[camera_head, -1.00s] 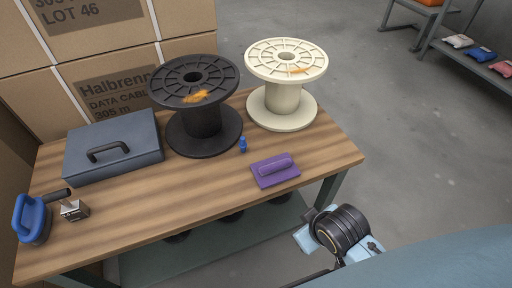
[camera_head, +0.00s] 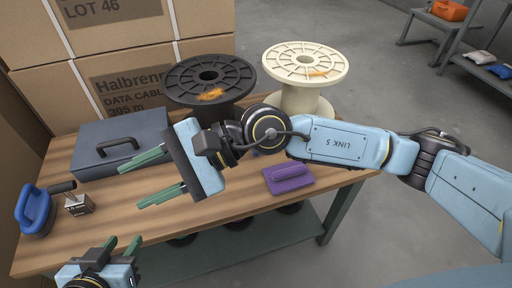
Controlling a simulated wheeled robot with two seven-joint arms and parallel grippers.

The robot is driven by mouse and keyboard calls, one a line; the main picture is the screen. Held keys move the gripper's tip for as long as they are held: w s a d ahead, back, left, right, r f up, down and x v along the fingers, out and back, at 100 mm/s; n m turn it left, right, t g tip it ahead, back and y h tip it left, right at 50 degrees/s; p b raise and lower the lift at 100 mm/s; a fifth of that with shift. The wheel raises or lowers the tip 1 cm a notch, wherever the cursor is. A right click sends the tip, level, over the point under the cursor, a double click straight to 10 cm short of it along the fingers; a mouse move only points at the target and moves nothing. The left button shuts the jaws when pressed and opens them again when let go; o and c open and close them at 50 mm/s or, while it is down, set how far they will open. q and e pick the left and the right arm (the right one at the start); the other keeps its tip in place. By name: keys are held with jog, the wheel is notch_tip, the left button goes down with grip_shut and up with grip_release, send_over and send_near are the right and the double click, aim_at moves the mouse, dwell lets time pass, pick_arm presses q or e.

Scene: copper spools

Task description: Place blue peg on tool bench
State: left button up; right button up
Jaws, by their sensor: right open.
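The small blue peg stood on the wooden tool bench (camera_head: 222,218) in front of the black spool. It is now almost wholly hidden behind my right arm, so I cannot see it clearly. My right gripper (camera_head: 131,187) hangs over the left middle of the bench, its green fingers spread wide and pointing left, with nothing between them. My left gripper (camera_head: 122,243) is low at the left, near the bench's front edge. Its two green fingers point up and stand apart, with nothing seen between them.
A black spool (camera_head: 180,82) and a cream spool (camera_head: 301,100) stand at the back. A grey case (camera_head: 95,150), a blue-handled tool (camera_head: 33,212) and a small metal box (camera_head: 79,204) are at the left. A purple trowel (camera_head: 287,180) lies at the right. Cartons (camera_head: 95,60) stand behind.

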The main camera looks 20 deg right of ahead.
jog(key=w+d+f+n+t+h, duration=0.35)
jog(key=w+d+h, duration=0.35)
jog(key=d, duration=0.4)
jog(key=w+d+f+n+t+h, duration=0.2)
jog(key=w+d+f+n+h, duration=0.2)
jog(key=w+d+h, duration=0.6)
jog(key=f+b, duration=0.1)
jog(key=f, duration=0.1)
jog(key=d+f+y+b, duration=0.1)
jog(key=f, duration=0.1)
jog(key=w+d+f+y+b, duration=0.1)
jog(key=f, duration=0.2)
jog(key=shift+w, duration=0.1)
jog(key=shift+w+f+b, duration=0.25)
jog(key=shift+f+b, duration=0.2)
jog(key=shift+f, duration=0.2)
jog(key=b+x, duration=0.1)
jog(key=x, duration=0.1)
jog(key=shift+w+f+b, duration=0.1)
jog(key=shift+f+b, duration=0.25)
jog(key=shift+f, duration=0.05)
pick_arm(q)
notch_tip(320, 180, up, 19)
jog(key=d+t+h, duration=0.3)
jog(key=t+h, duration=0.2)
jog(key=t, duration=1)
jog(key=shift+s, duration=0.45)
pick_arm(e)
jog(key=shift+w+f, duration=0.25)
jog(key=shift+f, duration=0.2)
